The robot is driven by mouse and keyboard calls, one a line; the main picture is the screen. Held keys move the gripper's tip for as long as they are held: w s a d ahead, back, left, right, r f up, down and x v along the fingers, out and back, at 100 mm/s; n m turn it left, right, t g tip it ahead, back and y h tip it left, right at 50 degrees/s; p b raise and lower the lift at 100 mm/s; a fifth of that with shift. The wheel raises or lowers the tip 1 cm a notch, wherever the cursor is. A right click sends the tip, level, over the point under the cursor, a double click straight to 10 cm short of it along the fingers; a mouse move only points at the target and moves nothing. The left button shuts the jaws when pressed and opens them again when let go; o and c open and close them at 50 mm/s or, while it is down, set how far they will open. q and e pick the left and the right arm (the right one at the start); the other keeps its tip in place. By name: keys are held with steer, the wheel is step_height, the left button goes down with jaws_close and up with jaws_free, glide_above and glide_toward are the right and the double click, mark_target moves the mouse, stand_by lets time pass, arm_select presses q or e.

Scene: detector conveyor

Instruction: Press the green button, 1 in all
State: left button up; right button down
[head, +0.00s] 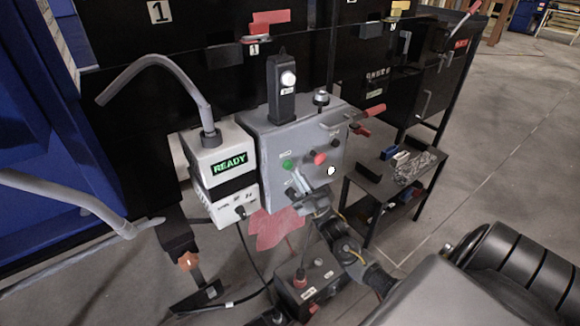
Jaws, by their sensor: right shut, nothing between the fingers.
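The green button (287,164) is a small round button on the upper left of the sloped front of a grey control box (300,132). A red button (320,158) sits to its right on the same panel. My right gripper (296,178) is shut and empty. Its fingertips are in front of the panel, just below and slightly right of the green button in the picture. They appear apart from the button; how far they stand off the panel is hard to tell. The green button is not covered. My left gripper is not in view.
A white unit with a green READY display (230,164) stands directly left of the control box. A black shelf stand (362,185) with small items is at the right. A grey bent tube (165,65) rises above the unit. A low box (310,284) sits below.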

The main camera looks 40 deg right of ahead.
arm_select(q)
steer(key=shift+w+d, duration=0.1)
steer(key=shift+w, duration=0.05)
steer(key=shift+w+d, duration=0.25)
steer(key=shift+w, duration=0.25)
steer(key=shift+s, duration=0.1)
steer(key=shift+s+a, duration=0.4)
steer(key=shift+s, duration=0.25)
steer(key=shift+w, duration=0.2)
